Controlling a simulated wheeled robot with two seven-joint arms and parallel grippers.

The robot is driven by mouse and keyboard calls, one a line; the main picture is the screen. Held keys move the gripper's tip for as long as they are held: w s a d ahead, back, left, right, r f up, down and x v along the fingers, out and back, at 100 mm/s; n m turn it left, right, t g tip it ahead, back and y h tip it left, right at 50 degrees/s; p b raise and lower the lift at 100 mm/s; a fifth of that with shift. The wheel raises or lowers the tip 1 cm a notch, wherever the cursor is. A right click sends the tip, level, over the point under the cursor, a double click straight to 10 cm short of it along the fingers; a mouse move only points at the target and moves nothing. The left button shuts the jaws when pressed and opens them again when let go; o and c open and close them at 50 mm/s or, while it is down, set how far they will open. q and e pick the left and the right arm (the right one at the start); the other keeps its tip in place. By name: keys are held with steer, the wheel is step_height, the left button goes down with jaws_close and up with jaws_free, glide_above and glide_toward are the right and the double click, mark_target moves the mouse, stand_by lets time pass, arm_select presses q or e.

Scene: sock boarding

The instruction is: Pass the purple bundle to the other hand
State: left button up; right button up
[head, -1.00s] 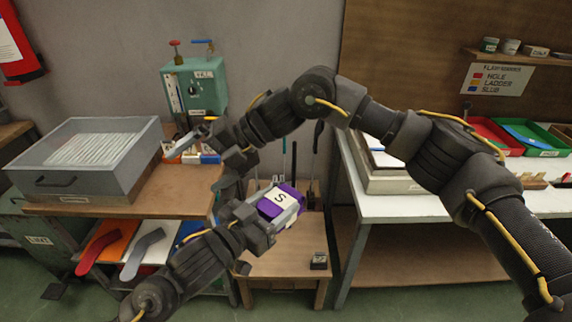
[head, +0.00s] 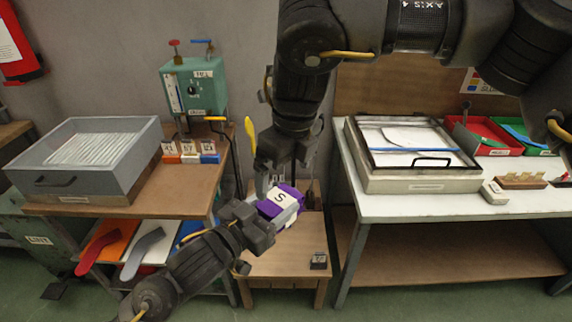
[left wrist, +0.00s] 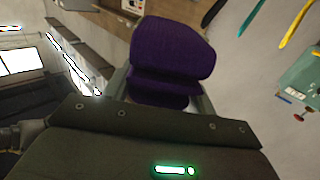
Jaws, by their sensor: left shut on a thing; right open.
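The purple bundle (head: 289,216) has a white label marked S. My left gripper (head: 278,212) is shut on it and holds it above the small wooden stand. In the left wrist view the purple bundle (left wrist: 170,55) shows as folded layers between the fingers of my left gripper (left wrist: 160,98). My right gripper (head: 270,184) points down just above and behind the bundle, beside its upper left edge. It is open and holds nothing visible. Whether its fingers touch the bundle is hard to tell.
A low wooden stand (head: 285,264) with a small dark tag block (head: 319,261) is below. A bench at left carries a grey tray (head: 70,182) and coloured blocks (head: 190,158). A white table (head: 400,205) with a framed box stands at right. A green machine (head: 194,86) is at back left.

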mark_target(281, 198)
steer(key=f, duration=0.3)
steer(key=a+f, duration=0.1)
steer(key=f, duration=0.3)
steer(key=w+f, duration=0.1)
steer(key=f, duration=0.2)
steer(key=shift+a+f, duration=0.15)
steer(key=shift+f, duration=0.15)
steer(key=c, duration=0.7)
arm_select(q)
steer(key=o, duration=1.1)
arm_select(e)
steer(key=shift+c, duration=0.2)
